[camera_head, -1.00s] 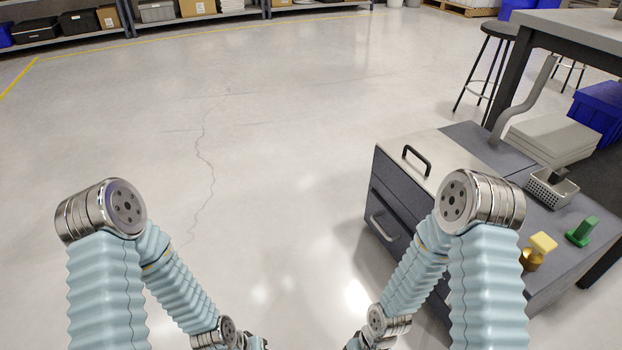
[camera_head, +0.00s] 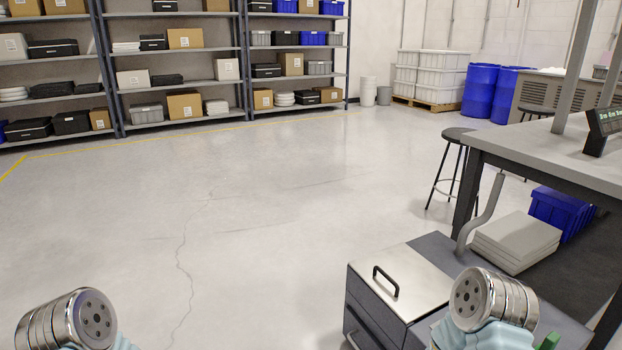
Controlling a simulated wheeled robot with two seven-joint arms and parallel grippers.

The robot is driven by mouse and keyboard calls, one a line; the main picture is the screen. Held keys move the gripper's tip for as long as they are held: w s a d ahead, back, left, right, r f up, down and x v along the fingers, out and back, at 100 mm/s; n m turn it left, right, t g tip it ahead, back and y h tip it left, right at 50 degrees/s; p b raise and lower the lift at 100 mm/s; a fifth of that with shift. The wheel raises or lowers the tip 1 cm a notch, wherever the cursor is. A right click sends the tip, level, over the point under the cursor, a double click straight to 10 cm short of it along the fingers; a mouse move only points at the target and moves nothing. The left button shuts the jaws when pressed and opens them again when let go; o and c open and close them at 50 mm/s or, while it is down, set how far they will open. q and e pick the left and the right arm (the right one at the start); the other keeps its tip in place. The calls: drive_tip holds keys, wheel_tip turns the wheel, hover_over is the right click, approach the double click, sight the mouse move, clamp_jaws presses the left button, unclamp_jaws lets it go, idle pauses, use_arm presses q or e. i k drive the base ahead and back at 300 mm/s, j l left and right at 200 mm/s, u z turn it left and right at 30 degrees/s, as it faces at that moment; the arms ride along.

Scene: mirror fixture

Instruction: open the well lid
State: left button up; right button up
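A flat metallic lid (camera_head: 420,274) lies on the top left part of a dark grey cabinet (camera_head: 368,311) at the lower right. It looks closed and flush with the cabinet top. A black bar handle (camera_head: 385,282) stands on the lid near its left side. Only the elbow parts of my two arms show, at the lower left and lower right. Both my grippers are below the picture. My right elbow hides part of the cabinet top.
A workbench (camera_head: 545,155) and a black stool (camera_head: 455,140) stand behind the cabinet. A grey bent post (camera_head: 485,215) rises from its back edge. Stacked pale slabs (camera_head: 515,240) and a blue bin (camera_head: 560,210) are at right. Shelves (camera_head: 180,60) line the back. The floor at left is clear.

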sight(413, 286)
drive_tip(key=i+j+z, duration=0.1)
drive_tip(key=z, duration=0.7)
